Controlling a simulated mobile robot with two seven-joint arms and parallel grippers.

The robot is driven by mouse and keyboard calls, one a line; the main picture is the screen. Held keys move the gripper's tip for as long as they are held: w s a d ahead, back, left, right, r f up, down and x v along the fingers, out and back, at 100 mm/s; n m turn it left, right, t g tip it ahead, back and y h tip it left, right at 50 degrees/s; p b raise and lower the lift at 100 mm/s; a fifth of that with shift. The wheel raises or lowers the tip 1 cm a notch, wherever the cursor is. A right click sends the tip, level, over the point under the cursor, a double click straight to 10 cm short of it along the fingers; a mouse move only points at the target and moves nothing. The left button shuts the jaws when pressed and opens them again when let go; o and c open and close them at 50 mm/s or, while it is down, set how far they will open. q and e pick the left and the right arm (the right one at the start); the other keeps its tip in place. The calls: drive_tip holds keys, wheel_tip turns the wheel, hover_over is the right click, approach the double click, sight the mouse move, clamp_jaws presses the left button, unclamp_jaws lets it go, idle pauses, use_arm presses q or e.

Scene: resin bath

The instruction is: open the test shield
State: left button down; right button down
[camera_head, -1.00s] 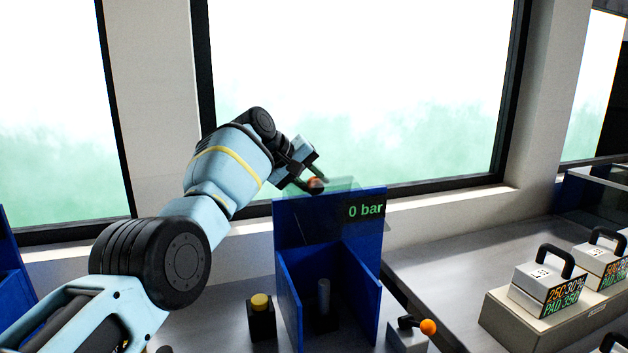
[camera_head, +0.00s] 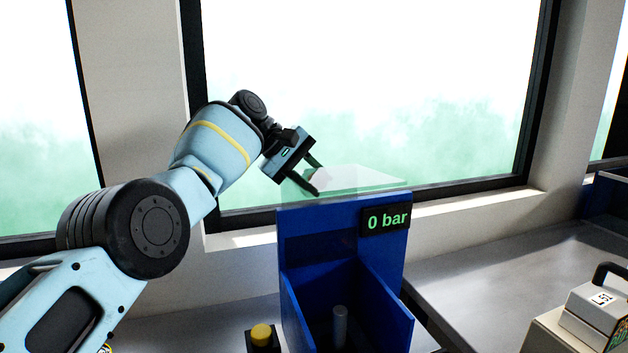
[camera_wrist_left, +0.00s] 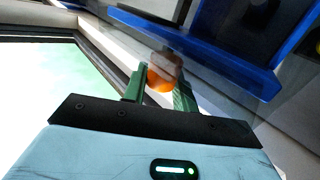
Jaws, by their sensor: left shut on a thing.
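The blue test station (camera_head: 400,290) has an open-front bay with a grey post (camera_head: 340,325) standing inside. The test shield (camera_head: 365,180) is a clear pane at the top of the station, raised above the back panel and tilted well up. My left gripper (camera_head: 320,181) is at the pane's left edge. In the left wrist view its green-looking fingers are shut on the shield's orange knob (camera_wrist_left: 162,76). My right gripper is not in view.
A display (camera_head: 386,220) on the station reads 0 bar. A yellow button (camera_head: 261,335) on a black box stands left of the station. A white handled block (camera_head: 598,315) is at the right.

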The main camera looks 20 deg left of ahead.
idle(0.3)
use_arm(q)
drive_tip(key=c, duration=1.1)
unclamp_jaws()
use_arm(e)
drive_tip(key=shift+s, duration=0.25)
use_arm(q)
drive_tip(key=shift+s+a+r+p, duration=0.15)
drive_tip(key=shift+r+p, duration=0.15)
drive_tip(key=shift+r, duration=0.05)
drive_tip(key=p+v, duration=0.2)
drive_tip(key=v, duration=0.5)
drive_tip(key=shift+f, duration=0.1)
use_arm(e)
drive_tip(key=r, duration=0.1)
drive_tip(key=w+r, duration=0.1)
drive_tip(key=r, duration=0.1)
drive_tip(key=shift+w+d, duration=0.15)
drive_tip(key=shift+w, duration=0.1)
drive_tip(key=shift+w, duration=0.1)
